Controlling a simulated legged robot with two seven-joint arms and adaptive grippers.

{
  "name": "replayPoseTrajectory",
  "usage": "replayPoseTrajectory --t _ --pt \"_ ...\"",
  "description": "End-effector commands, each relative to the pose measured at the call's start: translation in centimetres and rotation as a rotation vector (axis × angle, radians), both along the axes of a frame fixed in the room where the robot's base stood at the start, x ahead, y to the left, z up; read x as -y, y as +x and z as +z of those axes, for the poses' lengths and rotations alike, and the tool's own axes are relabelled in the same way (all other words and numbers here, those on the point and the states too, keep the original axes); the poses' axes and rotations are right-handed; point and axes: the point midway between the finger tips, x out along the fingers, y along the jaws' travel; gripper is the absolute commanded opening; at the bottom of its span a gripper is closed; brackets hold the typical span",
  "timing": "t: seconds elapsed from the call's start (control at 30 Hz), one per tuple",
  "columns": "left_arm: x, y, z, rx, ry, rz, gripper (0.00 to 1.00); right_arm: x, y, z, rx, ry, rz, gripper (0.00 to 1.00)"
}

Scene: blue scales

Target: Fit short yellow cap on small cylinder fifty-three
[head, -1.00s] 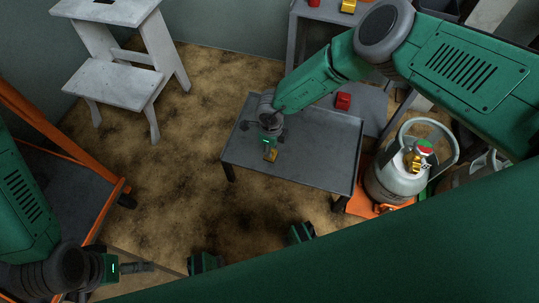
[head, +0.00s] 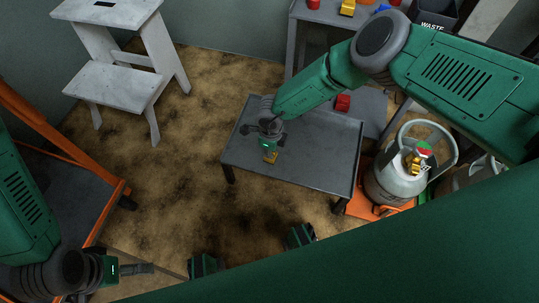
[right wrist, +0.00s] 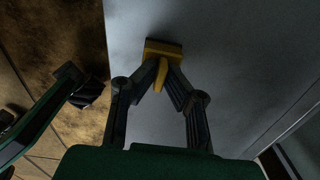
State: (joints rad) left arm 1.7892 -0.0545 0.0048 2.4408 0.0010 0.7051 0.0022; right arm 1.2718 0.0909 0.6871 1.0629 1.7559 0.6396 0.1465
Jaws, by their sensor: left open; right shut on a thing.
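A yellow cap (head: 270,157) is at the front left part of the low grey table (head: 318,172). My right gripper (head: 268,151) reaches down over it and is shut on it. In the right wrist view the fingers (right wrist: 160,78) meet on the yellow cap (right wrist: 163,47); whether it touches the table is unclear. A grey gas cylinder (head: 388,184) with a collar handle and a brass valve stands upright right of the table; its number is not readable. My left gripper (head: 137,268) is open and empty at the lower left, far from both.
A taller grey stand at the back holds a red part (head: 313,4) and another yellow part (head: 347,8). A red part (head: 343,102) lies on a lower shelf. An orange base (head: 362,205) lies under the cylinder. A step stool (head: 120,70) and an orange-framed cart (head: 45,115) stand left.

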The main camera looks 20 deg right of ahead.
Motion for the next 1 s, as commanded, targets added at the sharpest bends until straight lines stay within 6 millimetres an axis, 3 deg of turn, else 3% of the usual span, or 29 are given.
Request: replayPoseTrajectory --t 0.6,1.0 --pt "0.0 0.0 2.4 0.000 0.000 0.000 0.94 -0.1 0.2 3.4 0.003 0.002 0.001 0.00" --pt "0.0 0.0 2.5 0.000 0.000 0.000 0.94 -0.1 0.1 3.8 0.003 0.002 0.004 0.00"
